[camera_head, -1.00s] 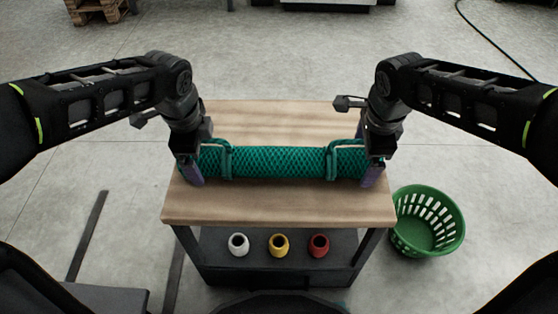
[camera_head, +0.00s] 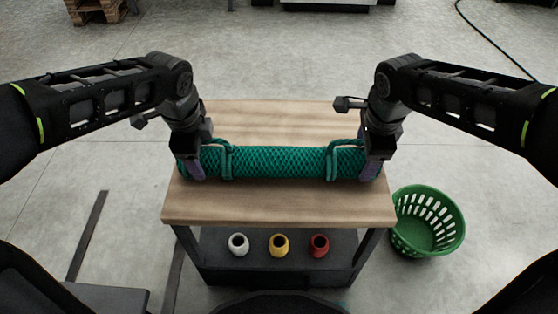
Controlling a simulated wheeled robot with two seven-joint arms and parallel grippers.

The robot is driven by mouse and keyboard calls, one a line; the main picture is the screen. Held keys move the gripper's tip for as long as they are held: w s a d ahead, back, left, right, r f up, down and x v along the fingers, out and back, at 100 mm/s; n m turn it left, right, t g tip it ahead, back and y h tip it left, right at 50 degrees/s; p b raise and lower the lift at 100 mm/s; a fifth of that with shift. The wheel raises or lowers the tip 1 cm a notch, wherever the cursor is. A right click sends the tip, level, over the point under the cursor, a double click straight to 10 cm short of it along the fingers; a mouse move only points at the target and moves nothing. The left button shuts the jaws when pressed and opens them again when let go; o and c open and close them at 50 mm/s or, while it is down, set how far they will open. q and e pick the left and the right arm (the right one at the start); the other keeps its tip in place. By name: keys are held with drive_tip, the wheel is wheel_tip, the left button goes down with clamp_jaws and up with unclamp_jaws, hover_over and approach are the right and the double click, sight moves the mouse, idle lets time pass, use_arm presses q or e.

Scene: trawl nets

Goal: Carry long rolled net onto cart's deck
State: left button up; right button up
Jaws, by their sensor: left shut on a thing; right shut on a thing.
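The long rolled net (camera_head: 279,163) is a teal-green mesh roll tied with a rope loop near each end. It lies left to right across the wooden table top (camera_head: 280,205); whether it touches the wood or hangs just above it, I cannot tell. My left gripper (camera_head: 196,168) is shut on the roll's left end. My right gripper (camera_head: 372,168) is shut on its right end. The fingers hide part of both ends. No cart can be made out for certain in this view.
A lower dark shelf (camera_head: 215,262) holds a white spool (camera_head: 238,245), a yellow spool (camera_head: 279,245) and a red spool (camera_head: 319,245). A green basket (camera_head: 428,221) stands on the floor at the table's right. A wooden pallet (camera_head: 97,10) and a dark cable (camera_head: 497,43) lie further back.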

use_arm(q)
clamp_jaws()
use_arm(e)
clamp_jaws()
use_arm(q)
drive_tip(key=shift+r, duration=0.2)
use_arm(e)
drive_tip(key=shift+r, duration=0.2)
